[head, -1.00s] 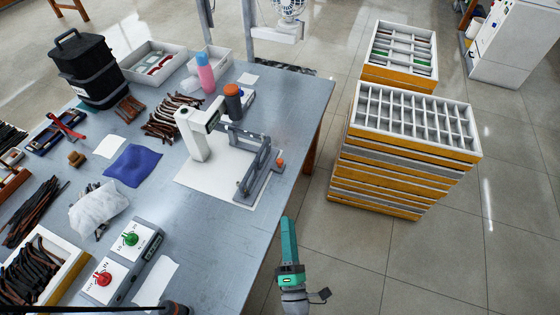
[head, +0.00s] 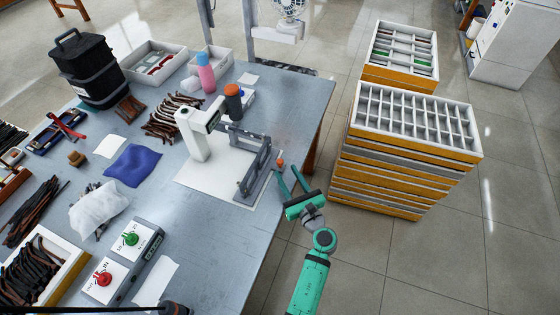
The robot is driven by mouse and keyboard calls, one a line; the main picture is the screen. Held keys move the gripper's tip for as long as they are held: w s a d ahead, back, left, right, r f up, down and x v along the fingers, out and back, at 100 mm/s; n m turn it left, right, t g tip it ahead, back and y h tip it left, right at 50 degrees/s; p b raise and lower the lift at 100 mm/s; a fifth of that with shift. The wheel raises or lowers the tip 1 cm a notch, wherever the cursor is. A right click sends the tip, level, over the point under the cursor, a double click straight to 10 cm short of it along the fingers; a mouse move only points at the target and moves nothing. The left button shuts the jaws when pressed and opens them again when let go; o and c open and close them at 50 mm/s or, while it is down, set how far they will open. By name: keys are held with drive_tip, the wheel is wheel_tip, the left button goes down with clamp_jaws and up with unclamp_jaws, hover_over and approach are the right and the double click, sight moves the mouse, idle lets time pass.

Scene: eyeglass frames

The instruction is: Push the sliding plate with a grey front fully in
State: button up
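A white upright device (head: 196,135) stands on a white sheet (head: 213,182) near the table's right side. Beside it is a grey sliding fixture (head: 254,172) with rails and upright bars; I take this to be the sliding plate's assembly, but cannot tell how far in the plate is. A small orange knob (head: 281,162) is at the fixture's right side. My green gripper (head: 287,172) is at the table's right edge, just below and right of the knob. Its two fingers are spread apart with nothing visible between them. Whether a fingertip touches the knob cannot be told.
An orange-capped dark bottle (head: 233,101) and a pink bottle (head: 206,73) stand behind the device. A control box with green and red knobs (head: 125,262) is at the front left. Stacked yellow trays (head: 385,175) stand on the floor to the right.

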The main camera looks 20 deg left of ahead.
sight(282, 163)
drive_tip(key=x, duration=0.7)
drive_tip(key=shift+c, duration=0.4)
clamp_jaws()
drive_tip(key=shift+w+d, duration=0.1)
drive_tip(key=shift+d, duration=0.1)
